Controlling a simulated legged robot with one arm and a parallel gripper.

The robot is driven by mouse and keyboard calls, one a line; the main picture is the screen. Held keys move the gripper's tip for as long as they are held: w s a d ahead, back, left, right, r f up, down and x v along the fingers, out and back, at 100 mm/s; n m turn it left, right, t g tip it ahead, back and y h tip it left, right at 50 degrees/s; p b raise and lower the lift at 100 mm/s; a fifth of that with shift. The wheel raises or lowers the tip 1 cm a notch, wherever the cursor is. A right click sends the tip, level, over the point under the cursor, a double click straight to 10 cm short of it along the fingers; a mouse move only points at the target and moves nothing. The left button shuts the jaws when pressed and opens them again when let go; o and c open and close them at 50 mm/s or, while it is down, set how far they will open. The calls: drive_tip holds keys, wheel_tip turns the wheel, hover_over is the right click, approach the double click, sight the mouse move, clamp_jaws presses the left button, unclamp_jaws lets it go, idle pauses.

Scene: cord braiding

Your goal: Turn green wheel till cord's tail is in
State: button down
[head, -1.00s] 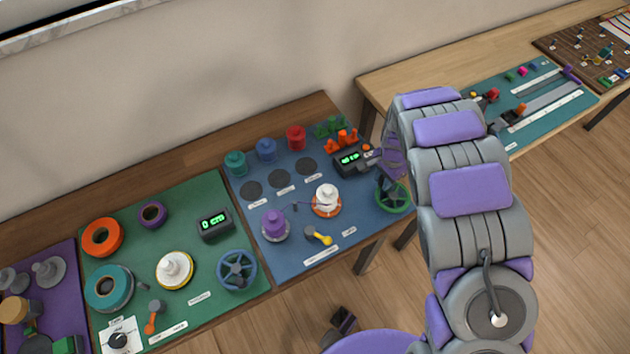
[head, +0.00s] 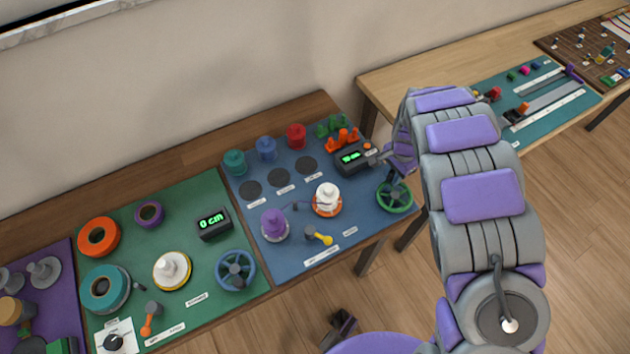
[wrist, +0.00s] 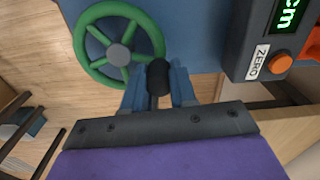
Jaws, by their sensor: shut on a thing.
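The green wheel (head: 392,211) is at the right front corner of the blue mat. In the wrist view the green wheel (wrist: 80,48) has several spokes and a grey hub. My gripper (wrist: 157,86) is shut on the wheel's black knob (wrist: 157,75) at the rim's right side. In the head view my arm hides most of the gripper. A purple spool (head: 273,223) and a white spool on an orange base (head: 326,197) stand left of the wheel. A thin dark cord (head: 295,206) shows between them; I cannot make out its tail.
A dark display box (head: 352,160) with green digits and an orange ZERO button (wrist: 280,62) stands close beside the wheel. A yellow-tipped lever (head: 320,237) lies in front of the spools. Another mat with a blue wheel (head: 236,285) is to the left.

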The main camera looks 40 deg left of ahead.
drive_tip(key=shift+w+d+f, duration=0.15)
drive_tip(key=shift+w+d, duration=0.35)
drive_tip(key=shift+d, duration=0.25)
drive_tip(key=shift+w+d+p, duration=0.15)
drive_tip(key=shift+d+p, duration=0.05)
drive_tip(key=shift+d, duration=0.55)
drive_tip(key=shift+w+d+p, duration=0.1)
drive_tip(key=shift+d+p, duration=0.05)
drive_tip(key=shift+d, duration=0.6)
